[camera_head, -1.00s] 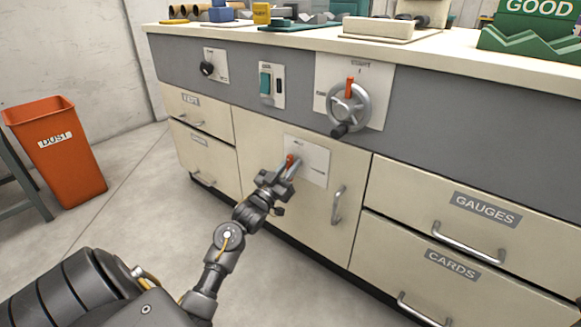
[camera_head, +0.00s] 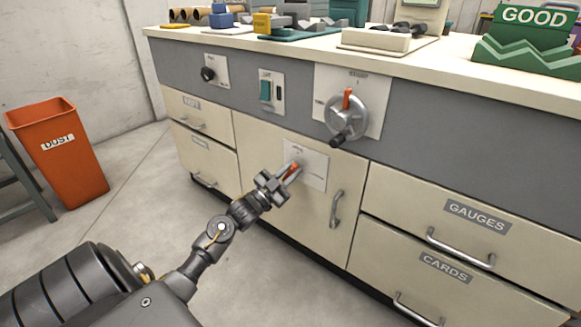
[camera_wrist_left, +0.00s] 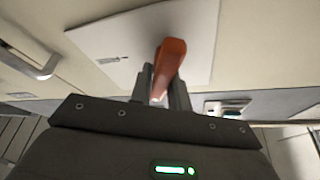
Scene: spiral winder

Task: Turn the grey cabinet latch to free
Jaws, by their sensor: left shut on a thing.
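The grey cabinet latch has an orange-red handle (camera_head: 294,169) and sits on a pale plate (camera_head: 313,167) on the cream cabinet door below the counter. My left gripper (camera_head: 287,177) is shut on the handle. In the left wrist view, the orange handle (camera_wrist_left: 168,62) stands between the two grey fingers (camera_wrist_left: 162,92), with its end sticking out past them. The handle tilts up and to the right in the head view. The latch's base is mostly hidden behind the gripper, and the plate's lettering is too small to read. My right gripper is not in view.
A curved door handle (camera_head: 337,209) is right of the plate. Above are a handwheel (camera_head: 346,117), a green switch (camera_head: 266,90) and a black knob (camera_head: 208,73). An orange DUST bin (camera_head: 58,152) stands left; floor between is clear.

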